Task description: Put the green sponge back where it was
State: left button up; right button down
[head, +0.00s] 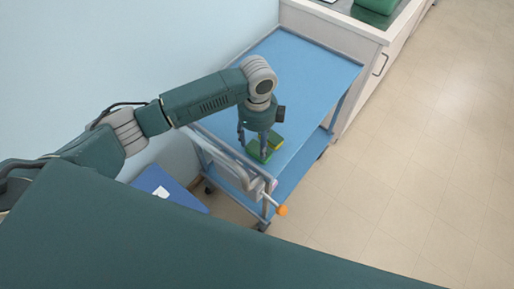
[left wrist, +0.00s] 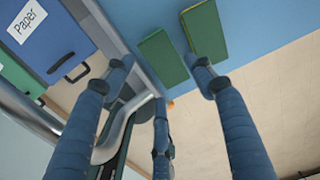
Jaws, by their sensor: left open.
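Two green sponges lie side by side on the top of a blue cart (head: 308,62), near its handle end. One green sponge (head: 258,155) is right under my left gripper (head: 255,146). The other sponge (head: 277,141), with yellow showing, is just right of it. In the left wrist view, the first sponge (left wrist: 162,58) appears between the spread fingers of my left gripper (left wrist: 160,74), and the second sponge (left wrist: 204,32) is beyond the right finger. The gripper is open; whether a finger touches a sponge I cannot tell. My right gripper is not in view.
The cart has a metal handle with an orange knob (head: 282,210) and a lower shelf. A blue bin (head: 180,190) stands left of it; a bin labelled "Paper" shows in the left wrist view (left wrist: 60,45). A counter (head: 345,32) adjoins the far end. The cart top is mostly bare.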

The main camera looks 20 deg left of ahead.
aim_at(257, 151)
pick_arm(q)
notch_tip(257, 151, up, 8)
jog(key=shift+b, duration=0.45)
